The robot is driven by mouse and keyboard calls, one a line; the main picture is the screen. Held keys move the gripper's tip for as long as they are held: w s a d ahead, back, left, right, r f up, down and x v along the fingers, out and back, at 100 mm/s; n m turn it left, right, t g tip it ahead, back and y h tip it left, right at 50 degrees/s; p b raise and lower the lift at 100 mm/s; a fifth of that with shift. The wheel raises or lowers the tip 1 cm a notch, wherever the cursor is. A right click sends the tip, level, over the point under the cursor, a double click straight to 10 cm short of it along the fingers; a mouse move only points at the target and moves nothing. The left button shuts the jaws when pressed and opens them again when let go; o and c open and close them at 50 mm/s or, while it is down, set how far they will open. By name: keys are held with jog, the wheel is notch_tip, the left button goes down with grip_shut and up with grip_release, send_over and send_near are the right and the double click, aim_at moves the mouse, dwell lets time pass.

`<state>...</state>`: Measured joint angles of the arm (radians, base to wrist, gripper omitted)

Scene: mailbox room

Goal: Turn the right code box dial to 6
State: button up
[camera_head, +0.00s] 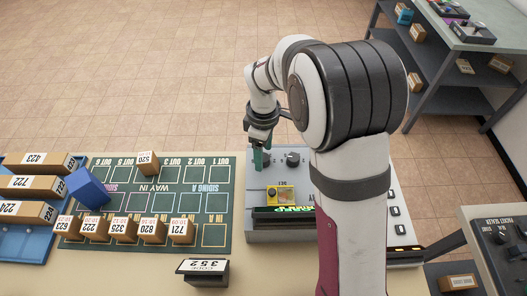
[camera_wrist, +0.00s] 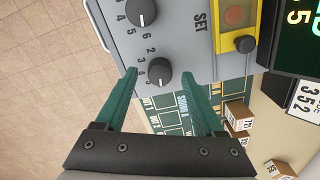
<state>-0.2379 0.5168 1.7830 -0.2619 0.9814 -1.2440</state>
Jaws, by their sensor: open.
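The grey code box (camera_head: 275,225) stands on the table under my arm. Its leftmost dial in the head view is largely hidden by my gripper (camera_head: 262,160); another black dial (camera_head: 293,159) shows to its right. In the wrist view my gripper (camera_wrist: 159,74) is open. Its green fingers stand on either side of the lower black dial (camera_wrist: 160,72), apart from it as far as I can see. Small digits ring this dial; the setting is too small to read surely. The second dial (camera_wrist: 141,12) sits above it in the wrist view.
A yellow-framed button (camera_head: 280,195) and a dark display (camera_head: 284,212) are on the box. A card reading 352 (camera_head: 203,268) stands in front. The green track board (camera_head: 150,195) with several small boxes lies left.

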aim_at(264, 158)
jog(key=shift+f, duration=0.45)
grip_shut()
jog(key=shift+m, duration=0.6)
grip_release()
notch_tip(264, 158, up, 16)
